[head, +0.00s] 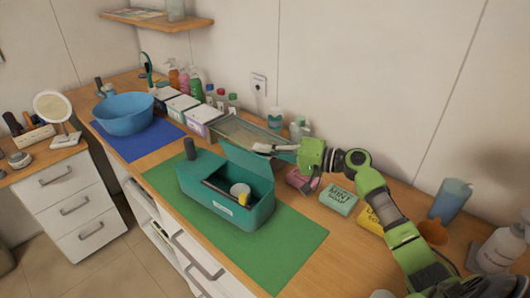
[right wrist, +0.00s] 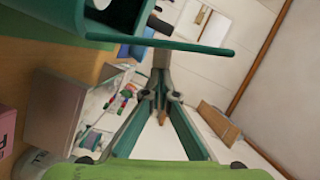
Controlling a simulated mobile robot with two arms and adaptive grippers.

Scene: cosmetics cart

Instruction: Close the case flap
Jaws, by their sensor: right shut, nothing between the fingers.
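The teal case (head: 228,208) stands on a green mat on the counter. Its flap (head: 248,168) is raised and tilted up along the far side, so the inside is exposed. A dark rod (head: 217,192), a white round item (head: 240,190) and a yellow-topped item (head: 244,200) show inside. My right gripper (head: 262,148) is shut and empty, just behind the flap's upper edge. In the right wrist view the flap's teal edge (right wrist: 150,42) crosses close to the fingertips (right wrist: 161,58); I cannot tell whether they touch. My left gripper does not show.
A grey tray (head: 238,129) lies behind the case. Pink (head: 301,179) and mint (head: 339,199) soap boxes stand to the right, below my right arm. A blue bowl (head: 123,113) on a blue mat is at left. The green mat (head: 290,242) is bare right of the case.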

